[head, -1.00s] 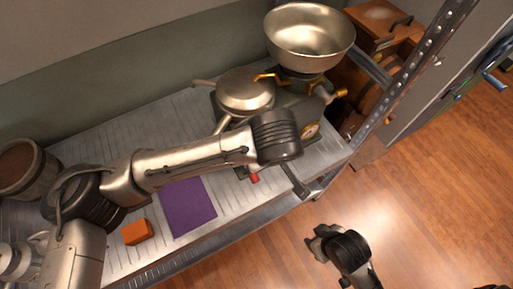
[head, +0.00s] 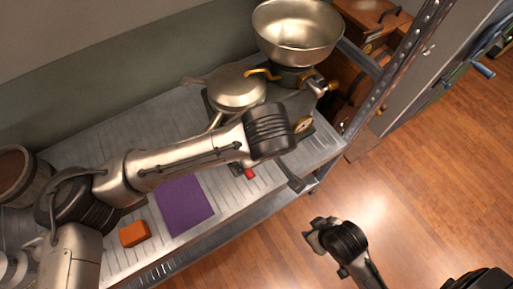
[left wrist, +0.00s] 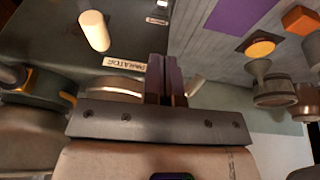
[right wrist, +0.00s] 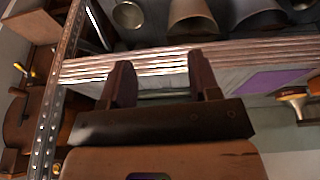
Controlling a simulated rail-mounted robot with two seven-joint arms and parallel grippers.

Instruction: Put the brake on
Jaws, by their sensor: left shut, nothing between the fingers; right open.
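A scale-like device stands at the right end of the metal counter, with a wide metal basin (head: 297,32) and a lower round metal pan (head: 238,88). A small red piece (head: 249,174) shows at its front; I cannot tell whether it is the brake. The left wrist view shows the dark housing (left wrist: 60,40) with a cream peg (left wrist: 94,31) and a small label (left wrist: 124,64). My left gripper (left wrist: 164,62) is shut and empty, over the housing close to the label; contact is unclear. My right gripper (head: 317,233) is open and empty, off the counter's front edge.
A purple mat (head: 184,205) and an orange block (head: 134,234) lie on the counter. A wooden tub (head: 18,175) stands at the far left. A riveted metal post (head: 400,60) rises at the right end.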

